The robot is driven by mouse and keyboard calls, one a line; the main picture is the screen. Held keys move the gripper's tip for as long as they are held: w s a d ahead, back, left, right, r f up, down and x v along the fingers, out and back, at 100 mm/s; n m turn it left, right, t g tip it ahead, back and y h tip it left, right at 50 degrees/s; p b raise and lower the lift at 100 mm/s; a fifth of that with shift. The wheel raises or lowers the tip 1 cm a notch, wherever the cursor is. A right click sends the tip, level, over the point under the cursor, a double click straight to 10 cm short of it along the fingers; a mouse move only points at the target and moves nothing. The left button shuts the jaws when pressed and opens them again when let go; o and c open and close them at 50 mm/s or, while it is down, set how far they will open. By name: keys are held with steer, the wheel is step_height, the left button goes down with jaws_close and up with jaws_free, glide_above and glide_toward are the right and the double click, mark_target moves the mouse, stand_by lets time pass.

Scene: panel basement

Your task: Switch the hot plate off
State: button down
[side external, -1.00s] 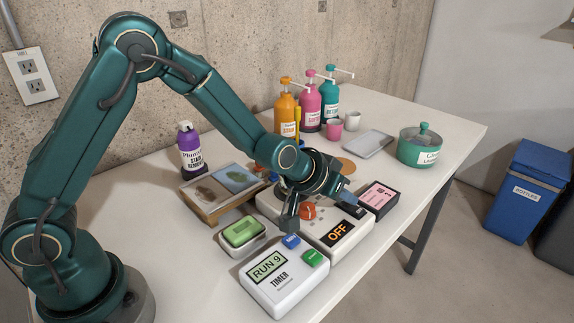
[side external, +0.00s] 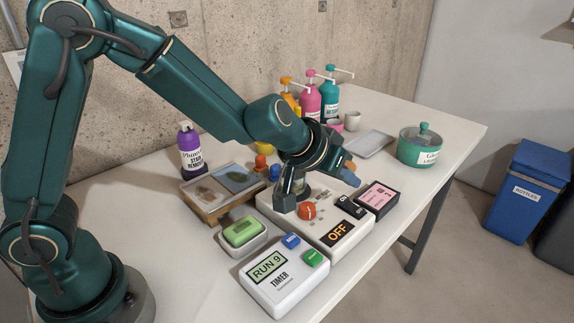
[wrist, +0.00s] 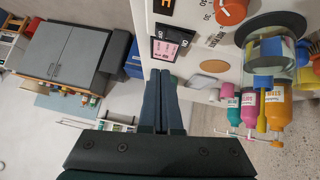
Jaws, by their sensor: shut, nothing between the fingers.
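The hot plate is a white box (side external: 322,233) with an orange-red knob (side external: 307,211), a black rocker switch (side external: 350,207) and a display (side external: 339,233) reading OFF in orange. In the wrist view the rocker (wrist: 172,33) shows beside the knob (wrist: 231,11), and the display is mostly cut off. A clear glass vessel (wrist: 275,48) stands on the grey heating disc, partly hidden by my arm in the side view. My gripper (side external: 349,177) is shut and empty, above the switch end of the hot plate; its fingers (wrist: 162,85) are together in the wrist view.
A timer (side external: 275,283) with blue and green buttons stands in front. Pump bottles (side external: 309,102) and a green pot (side external: 421,147) stand farther back.

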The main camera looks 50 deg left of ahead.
steer(key=v, duration=0.7)
steer(key=shift+s+d+r, duration=0.2)
steer(key=shift+d+r, duration=0.05)
steer(key=shift+d, duration=0.5)
steer(key=a+r+t, duration=0.3)
steer(key=a+r, duration=0.2)
steer(key=r, duration=0.5)
steer(key=s+d+r+m+h, duration=0.1)
steer(key=s+r+m+h, duration=0.15)
steer(key=s, duration=0.25)
steer(key=s+a+f+n+g+y, duration=0.1)
steer(key=s+a+f+g+y, duration=0.1)
steer(key=s+f, duration=0.4)
steer(key=s+a+f+n+g+y, duration=0.1)
steer(key=s+a+f+g, duration=0.2)
steer(key=s+f, duration=0.4)
steer(key=shift+s+a+g+y, duration=0.4)
steer(key=shift+s+g, duration=0.15)
steer(key=shift+g, duration=0.25)
